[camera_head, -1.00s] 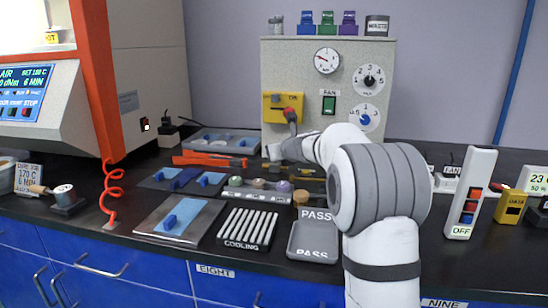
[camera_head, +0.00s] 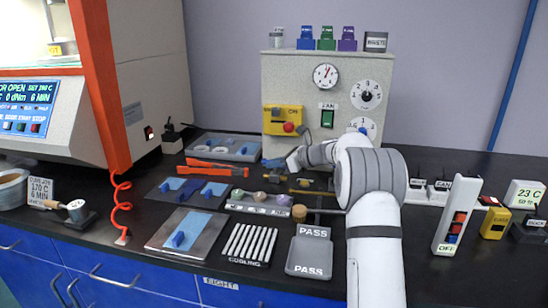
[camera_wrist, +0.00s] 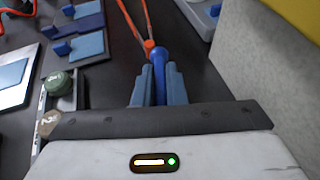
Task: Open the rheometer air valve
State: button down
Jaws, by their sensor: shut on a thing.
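A yellow box (camera_head: 283,120) with a round red knob (camera_head: 289,127) is fixed to the front of the grey cabinet (camera_head: 300,85); I take it to be the air valve. My gripper (camera_head: 272,162) is below and in front of this box, pointing left, low over the bench. In the wrist view my gripper (camera_wrist: 153,72) is shut on a blue handle (camera_wrist: 158,78). The handle seems joined to the orange tongs (camera_wrist: 148,30). In the head view the orange tongs (camera_head: 216,167) lie just left of my fingers. The yellow box also shows in the wrist view (camera_wrist: 298,12).
The rheometer (camera_head: 35,115) with its lit screen stands at the left. A red coiled hose (camera_head: 121,205) hangs beside it. Pads, a cooling rack (camera_head: 250,243) and a PASS tray (camera_head: 310,252) crowd the bench front. The cabinet face is close beside my gripper.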

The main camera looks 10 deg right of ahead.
jog(key=shift+w+r, duration=0.15)
jog(key=c, duration=1.6)
grip_release()
jog(key=shift+w+f, duration=0.1)
jog(key=shift+f, duration=0.1)
jog(key=shift+o, duration=0.6)
jog(key=shift+p+v, duration=0.7)
jog(key=shift+v, duration=3.2)
